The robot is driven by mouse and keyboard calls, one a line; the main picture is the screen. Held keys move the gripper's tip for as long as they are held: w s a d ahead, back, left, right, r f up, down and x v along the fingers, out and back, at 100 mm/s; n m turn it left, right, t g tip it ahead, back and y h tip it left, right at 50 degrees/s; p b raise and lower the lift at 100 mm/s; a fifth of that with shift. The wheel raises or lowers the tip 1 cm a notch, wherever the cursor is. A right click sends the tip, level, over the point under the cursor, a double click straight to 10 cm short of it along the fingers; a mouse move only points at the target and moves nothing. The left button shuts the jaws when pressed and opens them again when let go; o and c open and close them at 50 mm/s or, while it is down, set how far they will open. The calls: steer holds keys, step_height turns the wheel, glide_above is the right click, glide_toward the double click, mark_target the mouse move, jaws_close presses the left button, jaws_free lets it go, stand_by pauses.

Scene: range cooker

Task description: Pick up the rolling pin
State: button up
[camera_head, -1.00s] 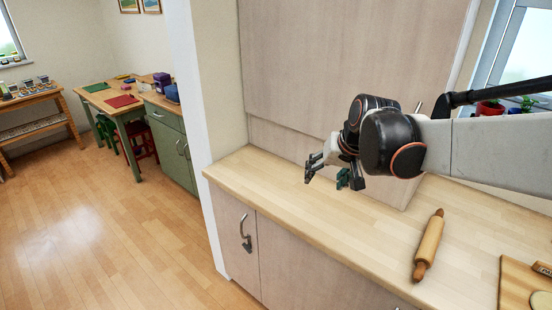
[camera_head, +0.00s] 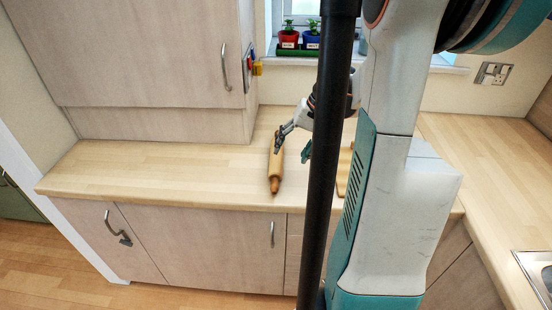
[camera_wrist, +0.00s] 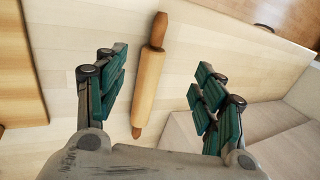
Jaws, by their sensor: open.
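The wooden rolling pin (camera_head: 276,168) lies on the light wood counter, its length running from the back toward the front edge. In the wrist view the rolling pin (camera_wrist: 150,75) lies between my two open fingers, nearer the left one, with both handles showing. My gripper (camera_head: 292,145) is open over the rear part of the pin in the head view. In the wrist view my gripper (camera_wrist: 160,95) has its green finger pads spread wide and holds nothing. How high it is above the counter is hard to tell.
A wooden board (camera_head: 344,170) lies right of the pin, partly hidden by my arm. A wall cabinet (camera_head: 150,60) stands to the left. Potted plants (camera_head: 289,38) stand on the windowsill behind. The counter (camera_head: 150,165) left of the pin is clear.

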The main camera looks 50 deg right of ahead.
steer(key=b, duration=0.2)
glide_above(276, 180)
steer(key=s+d, duration=0.1)
steer(key=d, duration=0.1)
steer(key=f, duration=0.7)
steer(key=shift+a+f, duration=0.15)
steer(key=shift+a, duration=0.1)
steer(key=shift+s+b+x, duration=0.2)
steer(key=shift+b+x, duration=0.45)
steer(key=shift+x, duration=0.7)
steer(key=shift+s+b+x, duration=0.25)
steer(key=shift+b+x, duration=0.4)
steer(key=shift+x, duration=0.7)
steer(key=c, duration=1.4)
steer(key=shift+c, duration=0.2)
